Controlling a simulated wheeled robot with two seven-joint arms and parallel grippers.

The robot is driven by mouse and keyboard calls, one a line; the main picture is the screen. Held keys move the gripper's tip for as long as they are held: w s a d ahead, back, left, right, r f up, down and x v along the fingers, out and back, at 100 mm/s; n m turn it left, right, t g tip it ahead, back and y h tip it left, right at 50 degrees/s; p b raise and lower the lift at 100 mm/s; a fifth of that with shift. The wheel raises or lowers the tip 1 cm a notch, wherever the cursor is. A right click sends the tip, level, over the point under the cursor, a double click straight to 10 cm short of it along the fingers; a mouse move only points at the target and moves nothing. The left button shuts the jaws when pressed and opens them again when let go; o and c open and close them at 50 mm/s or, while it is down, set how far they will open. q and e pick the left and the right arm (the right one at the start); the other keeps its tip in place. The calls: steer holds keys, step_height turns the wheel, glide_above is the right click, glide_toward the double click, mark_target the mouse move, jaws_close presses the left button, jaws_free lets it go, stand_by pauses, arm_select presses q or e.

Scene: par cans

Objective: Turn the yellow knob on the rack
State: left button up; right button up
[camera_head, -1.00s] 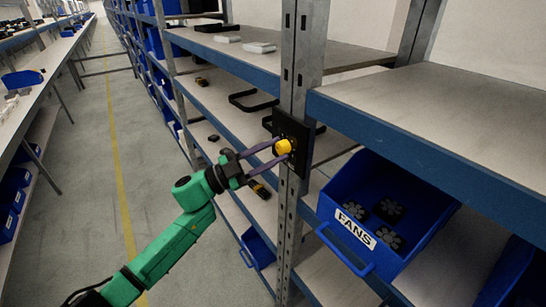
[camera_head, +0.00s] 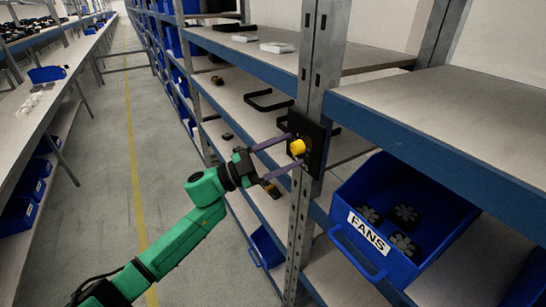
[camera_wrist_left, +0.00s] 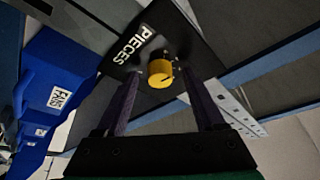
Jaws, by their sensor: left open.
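The yellow knob (camera_head: 297,147) sits on a black plate (camera_head: 316,150) fixed to the grey rack post. My left gripper (camera_head: 288,151) is open, its two dark fingers reaching toward the plate. In the head view the fingertips appear above and below the knob. In the left wrist view the knob (camera_wrist_left: 160,73) shows ahead, between the two fingers (camera_wrist_left: 158,88) and a little beyond their tips; I see no contact. A dark line marks the knob's face, and the plate (camera_wrist_left: 180,40) bears the word "PIECES". My right gripper is not in view.
The grey rack post (camera_head: 322,50) stands between shelf bays. A blue bin (camera_head: 347,222) labelled "FANS" holds several fans right of the post. A long table (camera_head: 30,115) runs along the left, with open aisle floor between.

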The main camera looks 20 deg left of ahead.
arm_select(q)
steer(key=b+v, duration=0.4)
steer(key=v, duration=1)
steer(key=shift+s+b, duration=0.2)
steer(key=shift+b, duration=0.2)
steer(key=shift+a+f, duration=0.1)
